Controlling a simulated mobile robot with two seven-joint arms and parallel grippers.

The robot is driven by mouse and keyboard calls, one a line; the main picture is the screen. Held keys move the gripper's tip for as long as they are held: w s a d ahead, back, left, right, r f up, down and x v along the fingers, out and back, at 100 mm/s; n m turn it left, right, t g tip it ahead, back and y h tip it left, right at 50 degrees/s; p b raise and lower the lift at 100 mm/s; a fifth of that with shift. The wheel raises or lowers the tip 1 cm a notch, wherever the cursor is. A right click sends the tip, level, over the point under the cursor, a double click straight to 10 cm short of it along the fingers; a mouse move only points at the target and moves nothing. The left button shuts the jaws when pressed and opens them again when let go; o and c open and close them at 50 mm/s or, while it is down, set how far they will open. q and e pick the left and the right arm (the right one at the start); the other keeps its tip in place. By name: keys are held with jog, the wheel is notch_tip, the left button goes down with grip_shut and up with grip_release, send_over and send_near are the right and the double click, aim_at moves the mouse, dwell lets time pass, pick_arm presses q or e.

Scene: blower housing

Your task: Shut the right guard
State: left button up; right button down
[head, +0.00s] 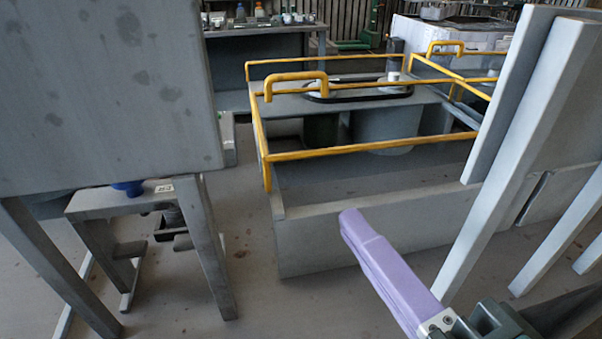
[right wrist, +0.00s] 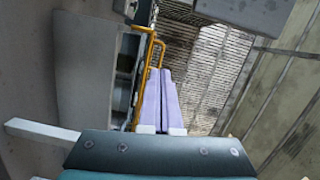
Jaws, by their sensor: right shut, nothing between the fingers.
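Two yellow tube guards stand on a grey housing (head: 330,238). The right guard (head: 449,75) has a raised handle (head: 445,43) at its back and is partly hidden by a grey post. The left guard (head: 365,152) has a similar handle (head: 296,77). I cannot tell how far either guard is open. My right gripper (head: 352,220), with long lilac fingers, is shut and empty, in front of the housing and apart from both guards in the head view. In the right wrist view its fingers (right wrist: 165,82) lie beside a yellow rail (right wrist: 150,45); contact is unclear.
Grey posts (head: 535,120) stand at the right, close to my right arm. A large grey panel (head: 110,80) on legs fills the left. A low stand (head: 135,197) with a blue item (head: 128,188) is beneath it. Open floor (head: 250,235) lies between.

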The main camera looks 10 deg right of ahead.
pick_arm(q)
jog(key=f, duration=0.1)
jog(key=f+b, duration=0.1)
jog(key=f, duration=0.1)
jog(key=f+b, duration=0.1)
jog(key=shift+d+f, duration=0.25)
jog(key=shift+f, duration=0.05)
pick_arm(e)
notch_tip(320, 180, down, 5)
jog(key=d+m+h, duration=0.2)
jog(key=d+m, duration=0.1)
pick_arm(q)
jog(key=shift+f, duration=0.1)
jog(key=shift+w+r+p, duration=0.1)
jog(key=shift+r+p, duration=0.2)
jog(key=shift+r, duration=0.25)
pick_arm(e)
jog(key=h, duration=0.1)
send_near(336, 165)
jog(key=shift+m+t, duration=0.3)
jog(key=shift+t, duration=0.1)
jog(key=w, duration=0.7)
jog(key=shift+a+f, duration=0.1)
jog(key=shift+f, duration=0.25)
jog(key=shift+s, duration=0.1)
